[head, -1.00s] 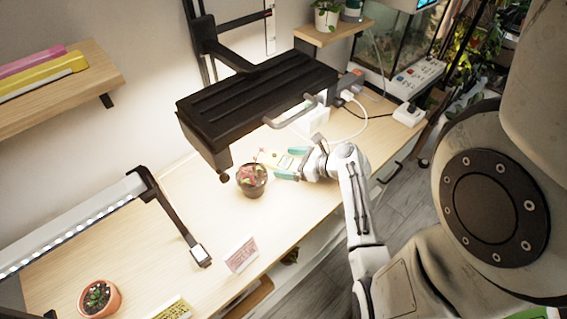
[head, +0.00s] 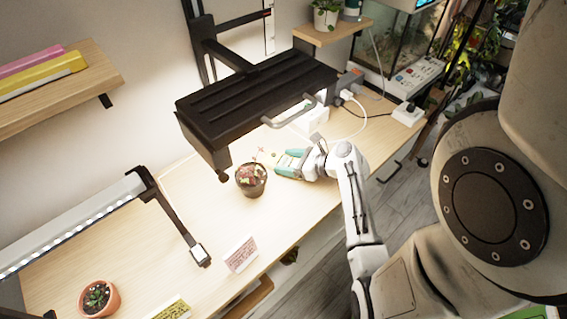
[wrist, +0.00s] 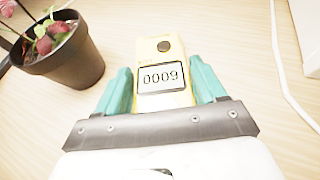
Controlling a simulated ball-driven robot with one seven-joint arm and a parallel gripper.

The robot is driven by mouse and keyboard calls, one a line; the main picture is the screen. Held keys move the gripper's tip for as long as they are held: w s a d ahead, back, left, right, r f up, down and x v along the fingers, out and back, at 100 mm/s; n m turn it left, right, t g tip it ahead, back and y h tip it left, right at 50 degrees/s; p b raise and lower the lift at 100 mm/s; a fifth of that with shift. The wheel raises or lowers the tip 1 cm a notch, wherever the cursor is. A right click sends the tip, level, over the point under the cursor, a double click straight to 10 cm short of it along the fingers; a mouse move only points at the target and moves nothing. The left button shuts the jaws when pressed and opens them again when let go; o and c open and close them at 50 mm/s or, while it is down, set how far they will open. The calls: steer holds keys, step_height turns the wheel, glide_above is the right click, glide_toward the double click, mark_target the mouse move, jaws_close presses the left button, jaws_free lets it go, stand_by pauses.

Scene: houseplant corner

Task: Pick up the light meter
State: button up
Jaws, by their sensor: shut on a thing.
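The light meter (wrist: 164,78) is yellow with a grey-framed display reading 0009 and a dark round sensor at its far end. In the wrist view it lies between the two teal fingers of my gripper (wrist: 166,88), which are shut on its sides. In the head view my gripper (head: 290,163) is at the table, just right of a potted plant, and the meter is small and mostly hidden by the fingers there. I cannot tell whether the meter touches the table.
The dark pot with a reddish plant (head: 250,181) stands close left of my gripper; it also shows in the wrist view (wrist: 70,62). A black lamp housing (head: 255,100) hangs above. A white cable (wrist: 283,75) runs on the right. A card (head: 241,255) stands nearer the front edge.

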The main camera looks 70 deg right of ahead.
steer(key=shift+r, duration=0.6)
steer(key=s+a+r, duration=0.1)
steer(key=r, duration=0.1)
steer(key=s+a+r, duration=0.1)
steer(key=r, duration=0.2)
steer(key=s+a+r+p, duration=0.1)
steer(key=s+r, duration=0.1)
steer(key=r, duration=0.1)
steer(key=shift+s, duration=0.1)
steer(key=s+a+r, duration=0.3)
steer(key=s+a, duration=0.2)
steer(key=s, duration=0.2)
steer(key=shift+a+r, duration=0.15)
steer(key=shift+r, duration=0.25)
steer(key=shift+s, duration=0.1)
